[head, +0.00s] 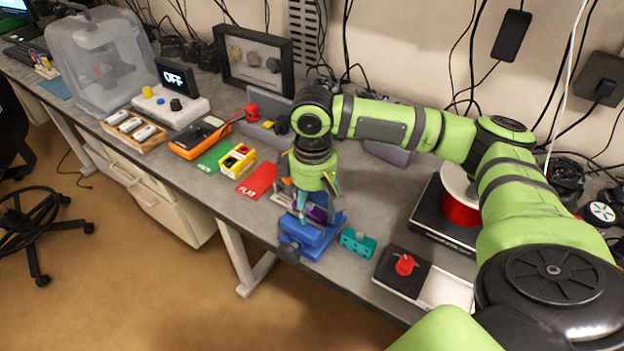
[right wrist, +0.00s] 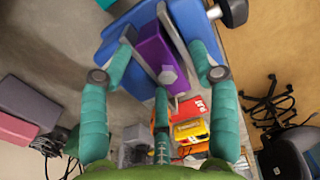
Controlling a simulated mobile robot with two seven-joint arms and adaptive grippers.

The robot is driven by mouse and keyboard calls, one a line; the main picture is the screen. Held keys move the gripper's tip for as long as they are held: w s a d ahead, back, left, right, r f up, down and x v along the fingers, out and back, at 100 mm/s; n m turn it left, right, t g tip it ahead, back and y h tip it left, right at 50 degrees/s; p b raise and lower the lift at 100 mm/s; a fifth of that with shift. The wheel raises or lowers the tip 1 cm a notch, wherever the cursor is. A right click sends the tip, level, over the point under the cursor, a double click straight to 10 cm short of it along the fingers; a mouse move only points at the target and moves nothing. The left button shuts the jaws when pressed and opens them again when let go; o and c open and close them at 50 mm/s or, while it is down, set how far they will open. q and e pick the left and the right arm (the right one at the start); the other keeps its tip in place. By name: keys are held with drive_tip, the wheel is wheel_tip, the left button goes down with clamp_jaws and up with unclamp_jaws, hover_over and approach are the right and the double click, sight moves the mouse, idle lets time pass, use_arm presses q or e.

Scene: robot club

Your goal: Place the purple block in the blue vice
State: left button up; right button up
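The blue vice (head: 312,243) stands at the front edge of the bench in the head view, and its body also fills the top of the right wrist view (right wrist: 108,52). The purple block (head: 317,214) is at the vice's top; in the right wrist view the block (right wrist: 153,52) lies between the vice's grey jaw plates. My right gripper (head: 312,208) is directly above the vice, pointing down. Its teal fingers (right wrist: 158,52) straddle the block and jaws, spread apart; contact with the block is not clear. My left gripper is not in view.
A teal block (head: 357,243) lies just right of the vice. A red knob (head: 404,264) on a dark plate and a red spool (head: 460,209) stand farther right. A red mat (head: 257,181) and a yellow holder (head: 237,161) are to the left.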

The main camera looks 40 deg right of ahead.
sight(313, 204)
wheel_tip(313, 204, up, 13)
drive_tip(key=b, duration=0.1)
drive_tip(key=shift+w+f, duration=0.15)
drive_tip(key=shift+w, duration=0.05)
